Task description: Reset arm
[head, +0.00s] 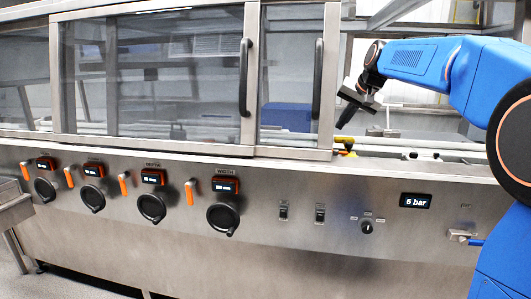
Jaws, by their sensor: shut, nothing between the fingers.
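My blue arm comes in from the right edge in the head view. My gripper (350,105) points down and to the left, just right of the machine's glass doors. It hangs over the open section of the machine (330,260). Its fingers are dark and small in this view, and they look closed with nothing between them. The lower tips come close to a yellow part (345,144) at the end of the door frame; I cannot tell whether they touch it.
Sliding glass doors (180,75) with dark vertical handles (317,78) stand left of my gripper. The front panel carries black knobs (222,218), orange levers and a "5 bar" display (416,201). White rails (420,142) run low under the gripper. The air above them is open.

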